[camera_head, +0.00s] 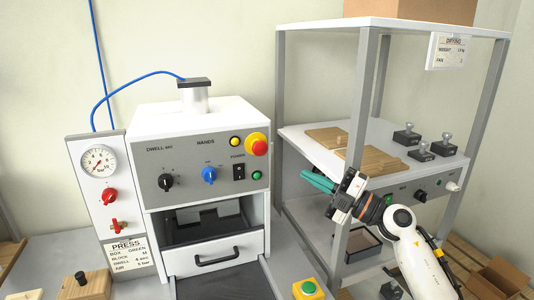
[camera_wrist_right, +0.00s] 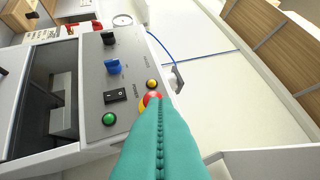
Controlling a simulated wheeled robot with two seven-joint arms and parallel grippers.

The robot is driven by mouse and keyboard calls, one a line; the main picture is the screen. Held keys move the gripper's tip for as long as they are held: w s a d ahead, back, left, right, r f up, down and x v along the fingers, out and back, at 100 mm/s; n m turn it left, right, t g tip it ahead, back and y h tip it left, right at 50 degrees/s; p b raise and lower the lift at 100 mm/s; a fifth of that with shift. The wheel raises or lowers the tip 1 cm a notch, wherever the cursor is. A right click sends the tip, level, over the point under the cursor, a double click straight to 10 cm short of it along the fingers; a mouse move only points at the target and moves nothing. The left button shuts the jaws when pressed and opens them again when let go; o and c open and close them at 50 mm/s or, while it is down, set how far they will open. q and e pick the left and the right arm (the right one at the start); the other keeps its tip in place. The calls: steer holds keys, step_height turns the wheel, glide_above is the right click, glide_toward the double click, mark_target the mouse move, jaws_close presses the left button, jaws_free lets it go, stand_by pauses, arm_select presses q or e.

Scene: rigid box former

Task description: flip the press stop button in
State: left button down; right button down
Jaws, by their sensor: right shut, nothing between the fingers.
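The stop button is a red mushroom head (camera_head: 259,148) on a yellow collar, at the upper right of the grey panel of the white press (camera_head: 200,122). In the right wrist view the red button (camera_wrist_right: 153,98) shows just past my fingertips, its lower part hidden behind them. My right gripper (camera_head: 306,178), with teal fingers, is shut and empty. In the head view it is to the right of the press and lower than the button, apart from it. In the right wrist view its teal fingers (camera_wrist_right: 158,112) point toward the button. My left gripper is not in view.
The panel also holds a black rocker switch (camera_head: 239,171), a green button (camera_head: 257,175), a blue knob (camera_head: 209,175) and a yellow lamp (camera_head: 234,141). A grey-framed shelf (camera_head: 367,90) stands close on the right. A green button in a yellow box (camera_head: 308,288) sits below.

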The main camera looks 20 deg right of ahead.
steer(key=r+n+g, duration=0.1)
steer(key=d+r+n+g+h, duration=0.1)
steer(key=n+g, duration=0.1)
steer(key=shift+s+d+r, duration=0.1)
steer(key=shift+s+r, duration=0.05)
steer(key=shift+r, duration=0.15)
steer(key=p, duration=0.5)
glide_toward(256, 150)
steer(key=a, duration=0.4)
steer(key=shift+g, duration=0.3)
steer(key=w+p, duration=0.1)
steer(key=w, duration=0.3)
steer(key=shift+a+r, duration=0.1)
